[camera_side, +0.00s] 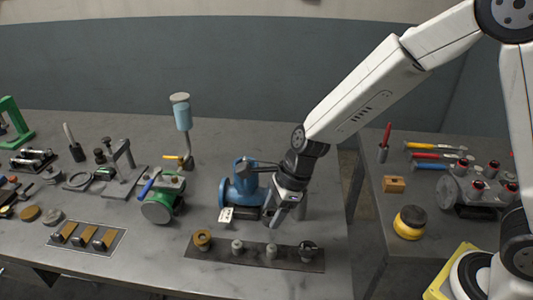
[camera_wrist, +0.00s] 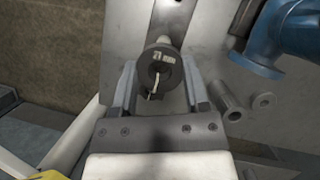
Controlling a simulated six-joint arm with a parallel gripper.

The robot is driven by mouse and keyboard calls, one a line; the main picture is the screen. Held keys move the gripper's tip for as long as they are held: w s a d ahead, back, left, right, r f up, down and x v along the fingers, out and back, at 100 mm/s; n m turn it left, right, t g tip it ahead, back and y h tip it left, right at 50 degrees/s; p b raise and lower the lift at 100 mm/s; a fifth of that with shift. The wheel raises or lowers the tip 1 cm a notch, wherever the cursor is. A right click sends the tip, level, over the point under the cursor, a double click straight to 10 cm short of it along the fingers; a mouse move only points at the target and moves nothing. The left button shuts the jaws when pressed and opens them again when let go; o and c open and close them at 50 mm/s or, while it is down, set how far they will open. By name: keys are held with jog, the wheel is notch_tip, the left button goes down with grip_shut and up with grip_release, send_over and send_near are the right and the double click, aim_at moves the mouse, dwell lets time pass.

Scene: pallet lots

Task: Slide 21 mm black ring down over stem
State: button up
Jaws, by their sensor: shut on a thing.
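My gripper (camera_wrist: 160,82) is shut on a black ring (camera_wrist: 158,62), with one finger on each side of it. The ring has pale markings on its face and a pale thin line or slot at its middle. In the side view my gripper (camera_side: 272,218) points down just behind the dark plate (camera_side: 220,254); the ring is hard to make out there. A pale peg-like end (camera_wrist: 163,40) shows just beyond the ring in the wrist view. I cannot tell whether this is the stem or whether the ring touches it.
The dark plate carries several short posts, one with a brass-coloured ring (camera_side: 203,238). A green-ended valve (camera_side: 162,202) stands left. The bench front between plate and wedge tray (camera_side: 62,246) is clear.

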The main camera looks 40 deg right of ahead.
jog(key=n, duration=0.2)
jog(key=w+n+g, duration=0.1)
jog(key=n, duration=0.1)
jog(key=w+r+n+g, duration=0.1)
jog(key=n, duration=0.1)
jog(key=shift+a+y, duration=0.3)
jog(key=shift+a, duration=0.1)
jog(key=w+d+r+n+h, duration=0.1)
jog(key=w+r+n+h, duration=0.1)
jog(key=n, duration=0.9)
jog(key=w+d+r+n+h, duration=0.1)
jog(key=w+r+n+h, duration=0.2)
jog(key=w+n, duration=0.3)
jog(key=w+d+r+n+h, duration=0.1)
jog(key=w+n+h, duration=0.3)
jog(key=n, duration=1.2)
jog(key=shift+d+r+n, duration=0.15)
jog(key=shift+r+n, duration=0.15)
jog(key=shift+r, duration=0.35)
jog(key=n, duration=0.1)
jog(key=w+d+r+n+t, duration=0.1)
jog(key=n, duration=0.1)
jog(key=w+r+n+t, duration=0.1)
jog(key=n, duration=0.1)
jog(key=shift+w+d+r, duration=0.2)
jog(key=shift+w, duration=0.05)
jog(key=shift+f, duration=0.15)
